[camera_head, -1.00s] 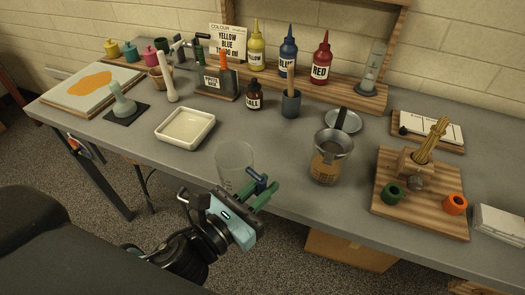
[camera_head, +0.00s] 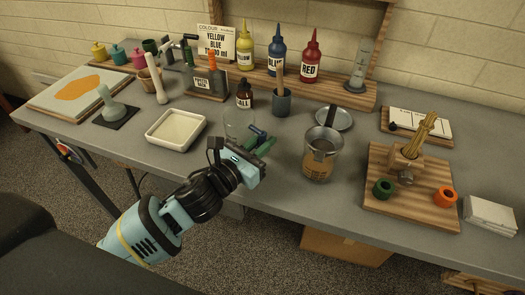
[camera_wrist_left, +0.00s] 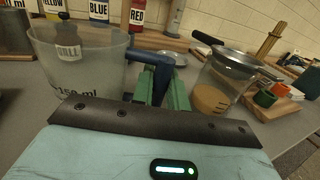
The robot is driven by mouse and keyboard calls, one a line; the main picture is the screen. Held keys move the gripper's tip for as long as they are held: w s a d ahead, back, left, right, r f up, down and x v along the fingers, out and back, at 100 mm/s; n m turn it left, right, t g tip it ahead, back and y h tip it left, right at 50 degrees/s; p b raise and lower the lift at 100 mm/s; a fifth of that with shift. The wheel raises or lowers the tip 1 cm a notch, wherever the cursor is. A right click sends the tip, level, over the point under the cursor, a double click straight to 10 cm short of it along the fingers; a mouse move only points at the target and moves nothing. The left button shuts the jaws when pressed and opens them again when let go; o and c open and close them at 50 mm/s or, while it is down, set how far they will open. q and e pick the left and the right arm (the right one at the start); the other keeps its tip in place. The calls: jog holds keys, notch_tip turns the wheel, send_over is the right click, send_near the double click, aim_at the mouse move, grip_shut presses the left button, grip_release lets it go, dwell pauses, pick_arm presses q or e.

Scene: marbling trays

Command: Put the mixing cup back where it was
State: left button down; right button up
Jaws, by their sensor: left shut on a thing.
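The mixing cup (camera_head: 236,124) is a clear cup with a dark blue handle, and it looks empty. In the left wrist view the cup (camera_wrist_left: 75,65) stands at the left, roughly upright, with a "150 ml" mark on its wall. My left gripper (camera_head: 262,143) has green fingers shut on the handle; the fingers (camera_wrist_left: 165,85) also show in the left wrist view. The cup is over the middle of the table, behind the gripper. I cannot tell whether its base touches the tabletop. My right gripper is not in view.
A white tray (camera_head: 150,138) lies left of the cup. A dark bottle (camera_head: 244,97) and a grey pot (camera_head: 281,108) holding a stick stand behind it. A clear jug (camera_head: 309,168) with tan contents stands to the right. Bare table lies between cup and jug.

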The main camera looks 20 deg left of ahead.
pick_arm(q)
notch_tip(320, 180, down, 3)
jog(key=shift+s+d, duration=0.1)
jog(key=shift+f, duration=0.2)
jog(key=c, duration=1.4)
grip_release()
jog(key=shift+b, duration=0.3)
